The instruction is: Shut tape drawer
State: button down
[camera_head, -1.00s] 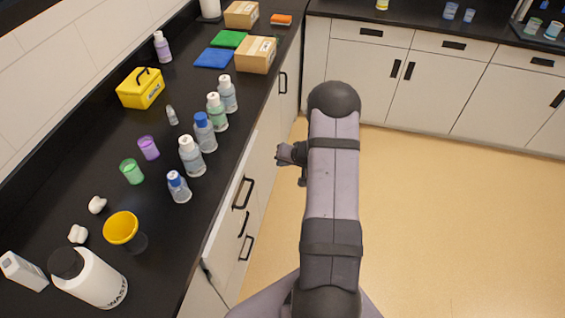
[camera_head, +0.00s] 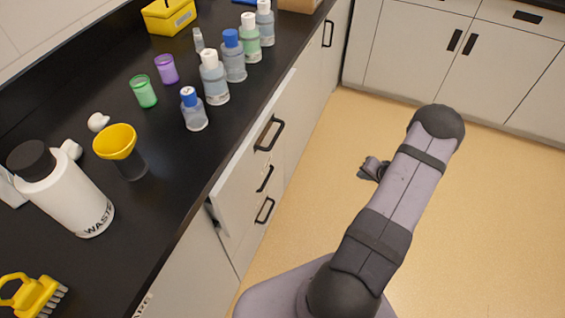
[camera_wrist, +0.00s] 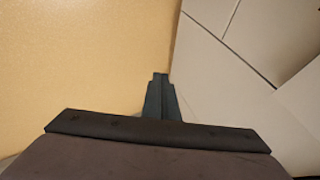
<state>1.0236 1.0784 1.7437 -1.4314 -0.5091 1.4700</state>
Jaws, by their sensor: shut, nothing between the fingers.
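A stack of white drawers with dark bar handles is under the black counter in the head view. The top drawer (camera_head: 240,175) appears to stand a little out from the cabinet, with a dark gap at its near end. I see no readable label telling which is the tape drawer, and no tape shows. My gripper (camera_head: 371,169) is over the floor, to the right of the drawers and apart from them. In the wrist view my gripper (camera_wrist: 160,76) is shut and empty, with floor at left and pale cabinet fronts at right.
The black counter (camera_head: 165,225) holds a waste bottle (camera_head: 70,200), a yellow funnel (camera_head: 116,141), a yellow brush (camera_head: 35,295), cups and several bottles near its front edge. More white cabinets (camera_head: 400,60) line the back. The tan floor (camera_head: 500,240) is clear.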

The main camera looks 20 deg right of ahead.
notch_tip(320, 180, down, 4)
jog(key=t+y+b, duration=0.1)
jog(key=b, duration=0.1)
jog(key=n+t+y, duration=0.2)
jog(key=t+y, duration=0.3)
jog(key=y, duration=0.7)
send_near(269, 142)
jog(key=s+d+f, duration=0.2)
jog(key=s+d, duration=0.2)
jog(key=d, duration=0.3)
jog(key=p+x, duration=0.1)
jog(key=x, duration=1.3)
jog(key=shift+s+a+f+p, duration=0.15)
jog(key=shift+a+f+p, duration=0.05)
jog(key=shift+a+p, duration=0.2)
jog(key=x, duration=0.4)
jog(key=shift+a, duration=0.15)
jog(key=shift+r, duration=0.1)
